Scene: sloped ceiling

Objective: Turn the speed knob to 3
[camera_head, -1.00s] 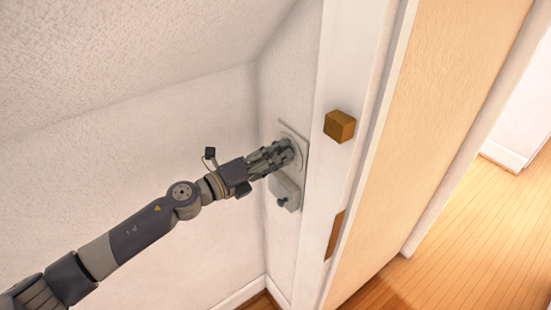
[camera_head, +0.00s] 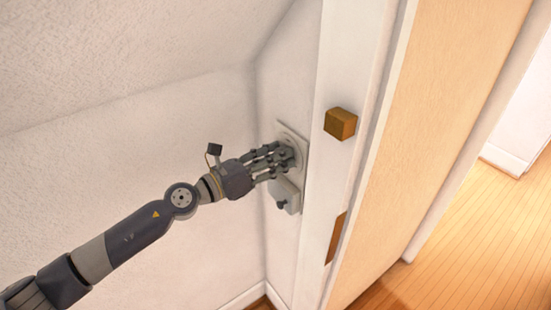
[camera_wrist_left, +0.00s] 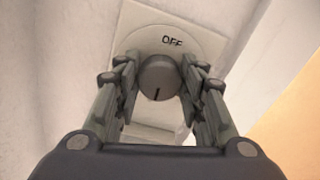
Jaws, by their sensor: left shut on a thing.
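My left gripper (camera_head: 285,152) reaches a pale square wall plate (camera_head: 304,150) in the head view, and its fingers hide most of the speed knob. The left wrist view shows the round grey knob (camera_wrist_left: 158,80) between the two fingers of the gripper (camera_wrist_left: 158,66), which is shut on it. A dark mark on the knob points down, slightly left, in that view. The word OFF (camera_wrist_left: 172,42) is printed on the plate above the knob. No number 3 can be made out. My right gripper is not in view.
Just below the plate is a small pale box (camera_head: 286,190) with a dark knob (camera_head: 281,204). A white door frame (camera_head: 340,80) with a wooden block (camera_head: 340,124) stands close on the right. A sloped ceiling (camera_head: 120,50) hangs over the arm. Open wooden floor (camera_head: 480,220) lies far right.

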